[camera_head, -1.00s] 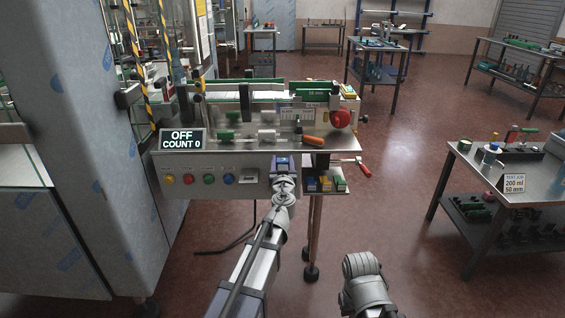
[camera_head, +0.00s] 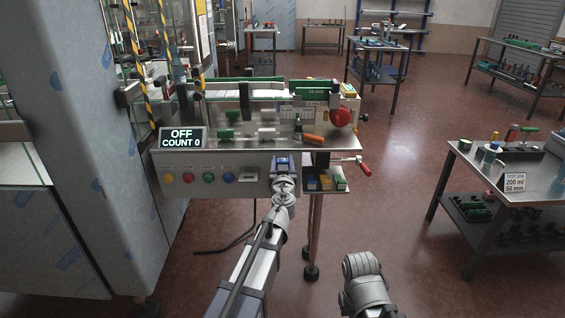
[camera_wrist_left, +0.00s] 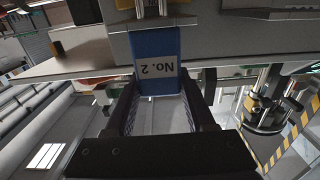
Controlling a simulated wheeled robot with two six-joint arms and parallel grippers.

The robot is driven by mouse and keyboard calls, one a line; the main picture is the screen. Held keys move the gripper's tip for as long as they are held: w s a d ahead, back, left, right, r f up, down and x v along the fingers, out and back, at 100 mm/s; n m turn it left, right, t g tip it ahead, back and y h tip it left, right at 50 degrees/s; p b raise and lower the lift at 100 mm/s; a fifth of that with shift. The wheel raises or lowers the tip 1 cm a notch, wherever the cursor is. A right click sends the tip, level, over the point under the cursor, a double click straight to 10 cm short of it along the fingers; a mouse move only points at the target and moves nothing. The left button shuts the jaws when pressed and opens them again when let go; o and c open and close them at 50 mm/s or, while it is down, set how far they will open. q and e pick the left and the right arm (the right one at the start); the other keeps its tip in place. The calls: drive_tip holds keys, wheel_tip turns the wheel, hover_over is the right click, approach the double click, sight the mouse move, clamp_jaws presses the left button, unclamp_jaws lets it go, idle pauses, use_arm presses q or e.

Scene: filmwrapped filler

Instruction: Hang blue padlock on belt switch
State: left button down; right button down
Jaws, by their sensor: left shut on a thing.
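The blue padlock (camera_wrist_left: 157,45) carries a white label reading "No. 2" that appears upside down in the left wrist view. It also shows as a small blue patch (camera_head: 283,161) at the console's right front in the head view. My left gripper (camera_wrist_left: 158,88) is shut on its body, one dark finger on each side. In the head view, my left gripper (camera_head: 284,178) is right against the console front. The padlock's shackle end points towards the console, beside an orange-yellow part (camera_wrist_left: 124,4). I cannot tell whether the shackle is around anything. The belt switch is not clearly visible.
The console (camera_head: 205,185) has coloured buttons, and its display (camera_head: 183,138) reads "OFF COUNT 0". A small shelf (camera_head: 340,187) with coloured boxes and a red-handled crank (camera_head: 364,167) are close to the gripper's right. A steel table (camera_head: 490,175) stands further right.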

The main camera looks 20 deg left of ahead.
idle(0.3)
use_arm(q)
drive_tip(key=shift+c, duration=0.8)
unclamp_jaws()
drive_tip(key=shift+f, duration=0.1)
